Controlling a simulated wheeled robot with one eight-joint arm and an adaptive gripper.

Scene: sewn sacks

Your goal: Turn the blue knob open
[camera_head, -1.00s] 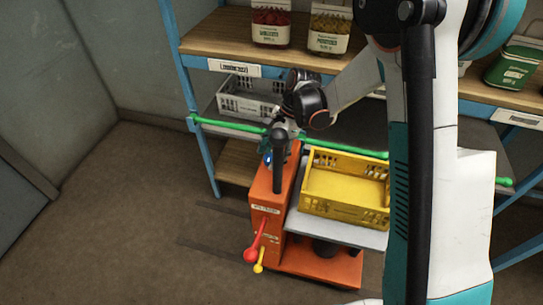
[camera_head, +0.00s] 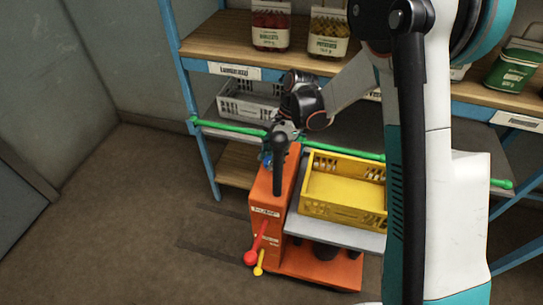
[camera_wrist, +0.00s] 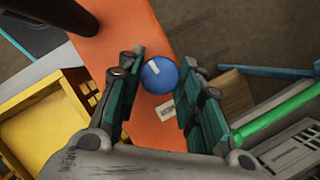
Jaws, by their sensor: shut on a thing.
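The blue knob (camera_wrist: 160,76) is a round ball with a small white mark on its face. It sits at the end of an orange housing (camera_wrist: 135,45). My gripper (camera_wrist: 167,75) has its two green-padded fingers on either side of the knob and is shut on it. In the head view the knob (camera_head: 266,160) is a small blue patch at the top of the orange housing (camera_head: 264,200), mostly hidden by my gripper (camera_head: 273,150) and a dark upright piece.
A yellow crate (camera_head: 318,208) sits on the cart beside the housing. A red lever (camera_head: 257,240) and a yellow lever (camera_head: 260,262) stick out at the front. Behind stand a blue-framed shelf (camera_head: 200,50) with a green bar (camera_head: 225,128) and a grey crate (camera_head: 248,88). Floor at left is clear.

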